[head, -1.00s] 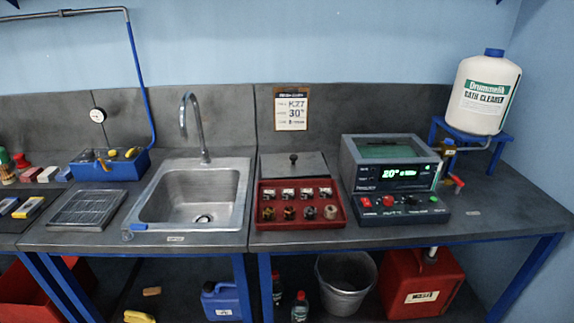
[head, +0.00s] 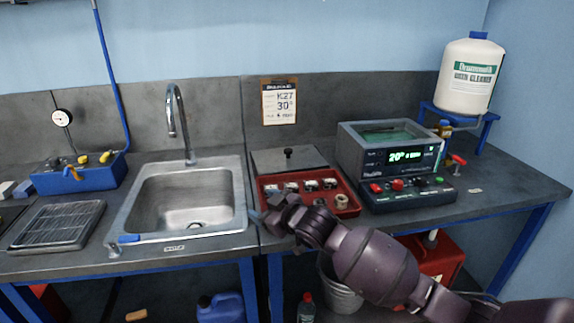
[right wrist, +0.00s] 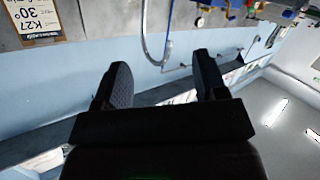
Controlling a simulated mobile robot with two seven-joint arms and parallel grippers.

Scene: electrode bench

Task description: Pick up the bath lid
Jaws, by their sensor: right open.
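The bath lid (head: 265,161) is a flat grey plate with a dark knob (head: 288,152) on top. It lies on the bench behind the red tray, between the sink and the bath. The bath (head: 366,158) is a grey box with a lit display and an open top. My right gripper (head: 266,216) is in front of the red tray's left end, nearer the camera than the lid and apart from it. In the right wrist view its two fingers (right wrist: 160,75) are spread with nothing between them. My left gripper is not in view.
The red tray (head: 352,209) with several small parts stands in front of the lid, partly hidden by my right arm. The sink (head: 140,222) and its tap (head: 176,115) are to the left. A control box (head: 410,197) sits before the bath. The bottle (head: 470,75) stands at right.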

